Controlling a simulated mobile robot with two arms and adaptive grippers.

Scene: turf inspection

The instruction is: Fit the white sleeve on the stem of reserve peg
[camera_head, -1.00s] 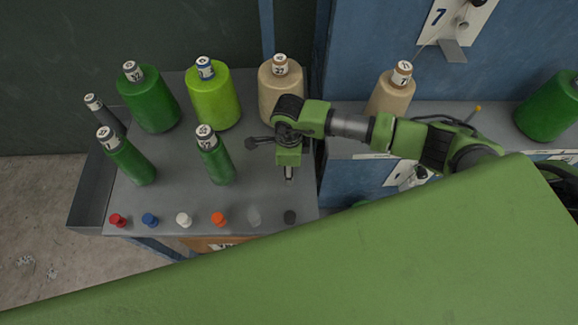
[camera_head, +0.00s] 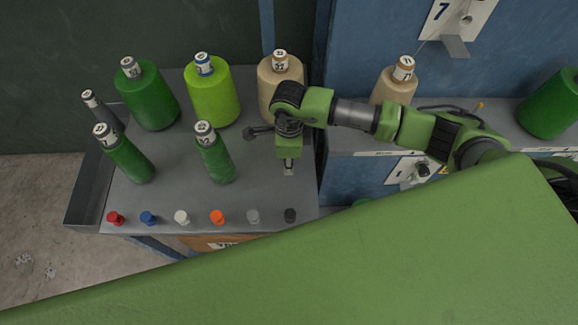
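A small white piece (camera_head: 181,217), which looks like the white sleeve, stands in a row of small coloured pieces along the front edge of the grey table. I cannot tell for certain which thing is the reserve peg. A wall plate marked 7 (camera_head: 455,22) with a small knob and bracket is at the top right. My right gripper (camera_head: 289,167) points down over the table's right part, behind and to the right of the white piece and well apart from it. Its fingers are too small to tell whether they are open. My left gripper is out of view.
Two slim green cones (camera_head: 215,155) stand in front. Red (camera_head: 116,217), blue, orange, grey and black (camera_head: 290,215) pieces line the front. A blue cabinet is to the right.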

